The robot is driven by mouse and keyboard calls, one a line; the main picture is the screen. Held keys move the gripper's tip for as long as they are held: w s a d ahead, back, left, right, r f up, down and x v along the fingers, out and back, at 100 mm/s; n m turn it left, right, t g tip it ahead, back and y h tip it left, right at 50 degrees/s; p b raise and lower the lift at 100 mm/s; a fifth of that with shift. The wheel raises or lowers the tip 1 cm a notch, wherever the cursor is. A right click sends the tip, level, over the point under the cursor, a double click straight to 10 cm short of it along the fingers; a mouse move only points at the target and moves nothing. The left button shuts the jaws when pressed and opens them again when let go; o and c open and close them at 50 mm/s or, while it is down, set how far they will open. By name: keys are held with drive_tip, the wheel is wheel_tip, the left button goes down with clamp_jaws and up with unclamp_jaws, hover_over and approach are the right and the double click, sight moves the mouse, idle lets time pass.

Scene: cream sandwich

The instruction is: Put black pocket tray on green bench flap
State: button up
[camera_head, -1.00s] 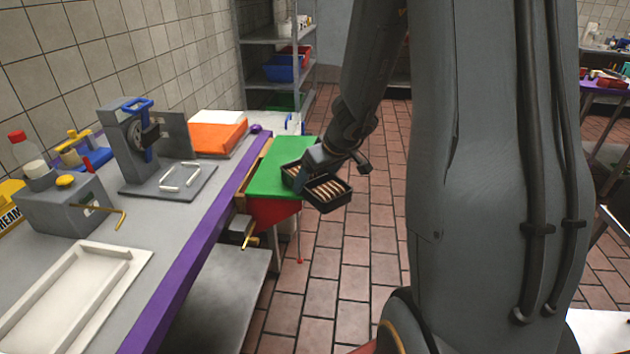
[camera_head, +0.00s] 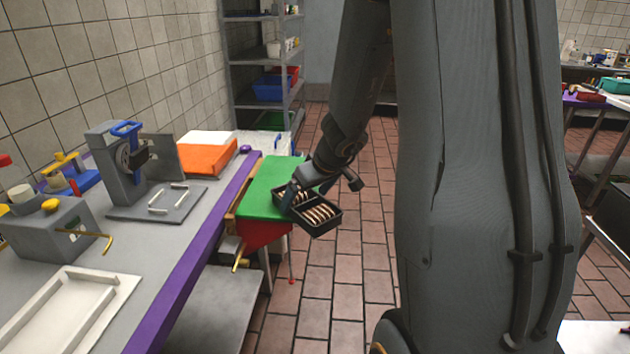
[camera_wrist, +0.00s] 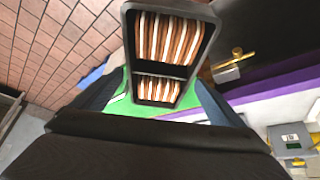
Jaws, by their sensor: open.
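The black pocket tray (camera_head: 322,229) has two pockets filled with rows of pale, dark-edged pieces. It is at the right front edge of the green bench flap (camera_head: 265,190), with its near pocket reaching past that edge. I cannot tell whether it rests fully on the flap. Finger contact with the tray is unclear.
The grey counter with a purple edge (camera_head: 190,265) runs along the left, holding a press (camera_head: 130,160), an orange box (camera_head: 207,158) and a white tray (camera_head: 65,310). A shelf rack (camera_head: 265,60) stands behind. The tiled floor right of the flap is clear.

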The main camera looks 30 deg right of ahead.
drive_tip(key=p+v, duration=0.1)
drive_tip(key=v, duration=1)
drive_tip(key=s+a+f+m+g, duration=0.1)
drive_tip(key=s+a+f+g, duration=0.1)
drive_tip(key=s+a, duration=0.4)
drive_tip(key=s+a+f+m+g+h, duration=0.1)
drive_tip(key=s+a+f+g, duration=0.1)
drive_tip(key=s+a+f, duration=0.3)
drive_tip(key=s+a, duration=0.2)
drive_tip(key=s, duration=0.1)
drive_tip(key=shift+s+g, duration=0.3)
drive_tip(key=shift+g, duration=0.1)
